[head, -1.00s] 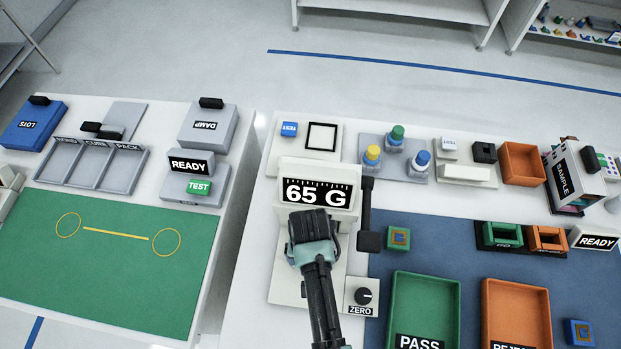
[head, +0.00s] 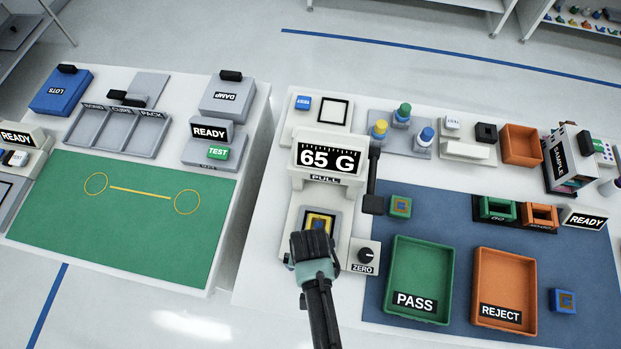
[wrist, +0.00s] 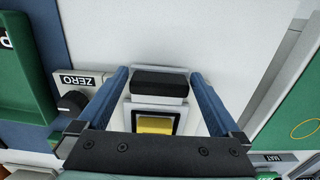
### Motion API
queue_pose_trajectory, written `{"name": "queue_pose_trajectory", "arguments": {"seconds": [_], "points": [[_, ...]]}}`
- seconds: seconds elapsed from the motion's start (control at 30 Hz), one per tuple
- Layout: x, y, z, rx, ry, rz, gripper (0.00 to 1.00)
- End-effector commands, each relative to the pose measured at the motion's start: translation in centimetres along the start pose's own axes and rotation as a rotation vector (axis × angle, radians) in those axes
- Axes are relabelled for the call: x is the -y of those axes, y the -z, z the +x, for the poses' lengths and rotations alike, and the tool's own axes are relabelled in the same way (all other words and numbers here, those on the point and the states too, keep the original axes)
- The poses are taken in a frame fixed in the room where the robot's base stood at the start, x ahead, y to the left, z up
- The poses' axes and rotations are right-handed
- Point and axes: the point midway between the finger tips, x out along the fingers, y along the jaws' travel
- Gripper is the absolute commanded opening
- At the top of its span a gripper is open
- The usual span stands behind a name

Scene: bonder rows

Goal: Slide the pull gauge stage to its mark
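The pull gauge (head: 325,175) is a white block with a display reading 65 G and a PULL label. Its stage (head: 334,222) shows just in front of it, dark-framed with a gold square part on top. My gripper (head: 311,245) is over the stage's near end in the head view and hides part of it. In the wrist view, my gripper (wrist: 160,76) is open, its two blue fingers on either side of the stage's black handle (wrist: 160,85), with a gap on each side. The gold part (wrist: 155,126) shows beyond the handle. I cannot make out the mark.
A dark lever (head: 374,180) stands at the gauge's right side, and a ZERO knob (head: 365,255) sits right of the stage. Further right are a green PASS tray (head: 392,270) and an orange REJECT tray (head: 478,275). A floor gap separates the left table with its green mat (head: 130,240).

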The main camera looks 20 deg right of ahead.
Motion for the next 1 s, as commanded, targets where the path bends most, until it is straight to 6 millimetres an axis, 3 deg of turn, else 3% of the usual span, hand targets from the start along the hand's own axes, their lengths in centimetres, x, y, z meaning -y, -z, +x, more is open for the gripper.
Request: {"name": "queue_pose_trajectory", "arguments": {"seconds": [0.27,0.8,1.0], "points": [[0.0,0.2,-1.0,-0.006,0.001,0.001,1.0],[0.0,0.0,-10.6,-0.006,0.002,0.0,1.0],[0.0,0.0,-12.7,-0.004,0.001,0.0,1.0]]}}
